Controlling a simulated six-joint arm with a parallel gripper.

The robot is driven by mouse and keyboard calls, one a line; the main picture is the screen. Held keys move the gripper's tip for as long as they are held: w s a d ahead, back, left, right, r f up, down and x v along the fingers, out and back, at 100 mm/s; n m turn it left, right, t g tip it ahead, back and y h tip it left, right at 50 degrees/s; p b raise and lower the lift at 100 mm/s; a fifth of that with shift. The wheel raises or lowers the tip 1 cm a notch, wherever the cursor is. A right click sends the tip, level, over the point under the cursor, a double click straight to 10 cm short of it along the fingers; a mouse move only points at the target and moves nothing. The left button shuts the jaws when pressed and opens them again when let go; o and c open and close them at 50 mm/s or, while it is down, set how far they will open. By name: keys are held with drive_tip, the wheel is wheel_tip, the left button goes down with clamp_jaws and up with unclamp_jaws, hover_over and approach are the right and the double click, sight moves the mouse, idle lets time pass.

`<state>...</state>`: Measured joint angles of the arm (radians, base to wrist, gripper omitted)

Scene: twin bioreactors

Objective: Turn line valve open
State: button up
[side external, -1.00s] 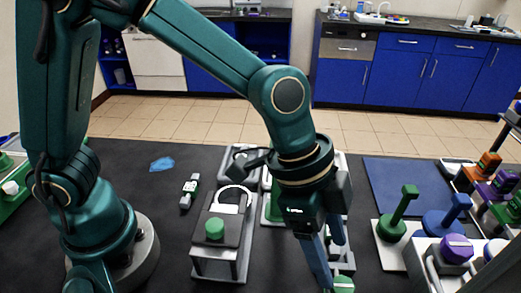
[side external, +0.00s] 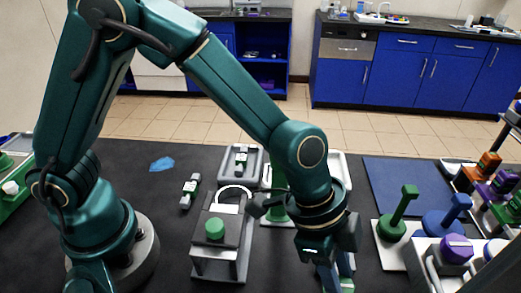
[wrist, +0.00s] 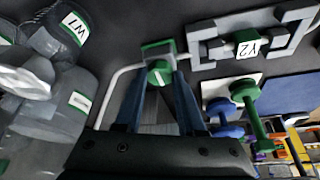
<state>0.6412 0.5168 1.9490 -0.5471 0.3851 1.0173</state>
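A small green knob (wrist: 159,73), apparently the line valve, sits below a grey-green block (wrist: 158,48) where a pale line ends in the wrist view. My gripper (wrist: 160,75) has one finger on each side of the knob, with the fingertips level with it. The knob nearly fills the gap, but I cannot tell whether the fingers press on it. In the side view my gripper (side external: 333,280) points down at the front edge, and a green and white part (side external: 346,284) shows beside it, mostly hidden.
Green (side external: 397,222) and blue (side external: 449,217) handles stand right of my gripper. A stand with a green knob (side external: 215,229) is to the left. In the wrist view, a grey bracket labelled Y2 (wrist: 205,50) is at upper right and a clear vessel labelled W7 (wrist: 45,38) at upper left.

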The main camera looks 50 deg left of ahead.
clamp_jaws()
drive_tip(key=shift+n, duration=0.4)
drive_tip(key=n, duration=0.1)
drive_tip(key=n+t, duration=0.1)
drive_tip(key=n, duration=0.1)
drive_tip(key=shift+s+d+n+t+y, duration=0.1)
drive_tip(key=shift+s+n+t+y, duration=0.1)
drive_tip(key=shift+n+t+y, duration=0.15)
drive_tip(key=n, duration=0.1)
drive_tip(key=n+y, duration=0.1)
drive_tip(key=n, duration=0.1)
drive_tip(key=shift+s+d+n+t, duration=0.1)
drive_tip(key=shift+d+n+t, duration=0.05)
drive_tip(key=shift+n+t, duration=0.15)
drive_tip(key=n+y, duration=0.1)
drive_tip(key=n, duration=0.1)
drive_tip(key=n+y, duration=0.1)
drive_tip(key=n, duration=0.1)
drive_tip(key=shift+d+n+t, duration=0.2)
drive_tip(key=shift+n+t, duration=0.05)
drive_tip(key=shift+t, duration=0.1)
drive_tip(key=n+y, duration=0.1)
drive_tip(key=n, duration=0.1)
drive_tip(key=n+y, duration=0.1)
drive_tip(key=n, duration=0.2)
drive_tip(key=shift+d, duration=0.2)
drive_tip(key=shift+n, duration=0.4)
drive_tip(key=o, duration=0.7)
unclamp_jaws()
